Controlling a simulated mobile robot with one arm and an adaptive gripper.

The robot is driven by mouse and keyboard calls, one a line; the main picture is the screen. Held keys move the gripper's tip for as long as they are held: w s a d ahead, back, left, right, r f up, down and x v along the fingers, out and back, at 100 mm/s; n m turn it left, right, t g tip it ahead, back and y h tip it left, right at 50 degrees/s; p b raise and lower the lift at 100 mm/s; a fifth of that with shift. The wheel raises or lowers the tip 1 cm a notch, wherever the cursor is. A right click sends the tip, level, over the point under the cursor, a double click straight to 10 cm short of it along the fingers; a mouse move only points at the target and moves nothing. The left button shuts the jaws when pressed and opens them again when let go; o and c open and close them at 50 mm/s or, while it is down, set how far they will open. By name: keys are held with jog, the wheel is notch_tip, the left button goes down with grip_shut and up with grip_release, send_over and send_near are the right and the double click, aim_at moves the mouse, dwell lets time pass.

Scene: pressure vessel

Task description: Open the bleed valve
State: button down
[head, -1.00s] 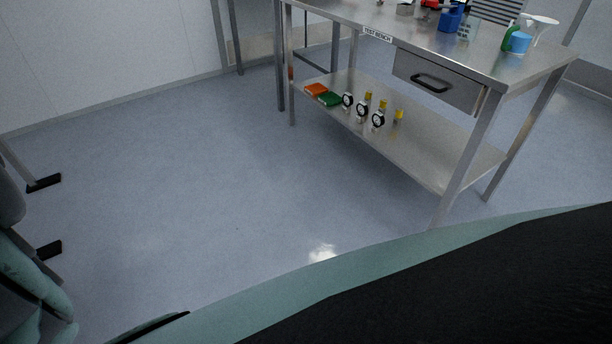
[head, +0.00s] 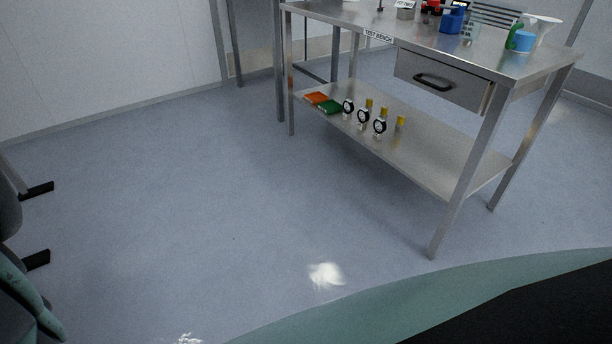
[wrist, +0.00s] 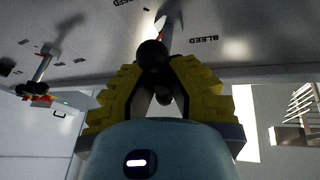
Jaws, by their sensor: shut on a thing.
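In the wrist view, the yellow fingers of my gripper (wrist: 157,78) are closed around the black-knobbed handle of the bleed valve (wrist: 152,53). The round black knob shows between and just above the fingertips. A pale stem with a little red runs up from it, next to a BLEED label (wrist: 203,39) on a grey surface. The fingers hide part of the handle, so its exact angle is hard to tell. Neither the valve nor my gripper shows in the head view.
Another small valve with red parts (wrist: 34,88) is at the left in the wrist view. In the head view, a steel test bench (head: 340,14) has bottles on top and gauges (head: 363,116) on its lower shelf. The floor (head: 190,180) left of it is clear.

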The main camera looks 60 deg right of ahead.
jog(key=shift+n+g+y+b, duration=0.5)
jog(key=shift+n+y+b, duration=0.15)
jog(key=shift+n, duration=1.25)
jog(key=c, duration=1)
grip_release()
jog(key=v, duration=1.2)
jog(key=shift+w, duration=0.1)
